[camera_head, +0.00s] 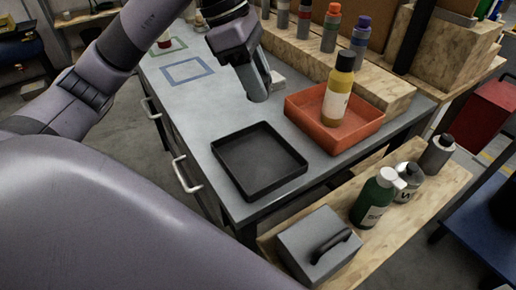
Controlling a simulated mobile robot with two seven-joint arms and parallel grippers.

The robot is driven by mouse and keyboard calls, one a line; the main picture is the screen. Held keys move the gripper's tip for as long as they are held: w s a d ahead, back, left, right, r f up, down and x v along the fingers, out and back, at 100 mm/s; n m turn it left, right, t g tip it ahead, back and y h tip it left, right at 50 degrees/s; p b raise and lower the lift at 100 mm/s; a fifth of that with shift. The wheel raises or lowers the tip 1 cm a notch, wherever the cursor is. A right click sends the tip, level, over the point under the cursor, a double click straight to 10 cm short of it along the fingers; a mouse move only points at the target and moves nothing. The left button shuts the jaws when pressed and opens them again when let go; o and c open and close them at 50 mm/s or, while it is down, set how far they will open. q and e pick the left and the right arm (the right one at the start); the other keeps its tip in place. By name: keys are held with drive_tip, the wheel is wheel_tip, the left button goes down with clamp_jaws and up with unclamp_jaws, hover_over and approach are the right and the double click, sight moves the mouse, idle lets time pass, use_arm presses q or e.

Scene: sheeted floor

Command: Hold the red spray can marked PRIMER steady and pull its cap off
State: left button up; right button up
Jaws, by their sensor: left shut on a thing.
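My left gripper (256,92) hangs over the grey worktable (215,105), left of the orange tray. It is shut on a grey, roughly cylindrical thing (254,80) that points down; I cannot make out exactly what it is. A small red thing (165,41) stands far back on the table at the green square outline. It may be the red spray can, but it is too small to read any PRIMER mark or tell its cap. My right gripper is not in view.
A black tray (228,183) lies at the table's front. An orange tray (360,137) holds a yellow bottle (337,97). A wooden riser (385,95) with several bottles stands behind. A lower shelf (415,200) carries bottles and a grey box (310,255). A blue square outline (172,82) is bare.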

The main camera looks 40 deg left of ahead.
sight(265, 161)
use_arm(q)
wheel_tip(265, 161, down, 17)
drive_tip(key=shift+r+b, duration=0.15)
drive_tip(key=shift+b, duration=0.15)
drive_tip(key=o, duration=1.2)
drive_tip(key=shift+c, duration=0.2)
drive_tip(key=shift+r, duration=0.1)
drive_tip(key=v, duration=1.2)
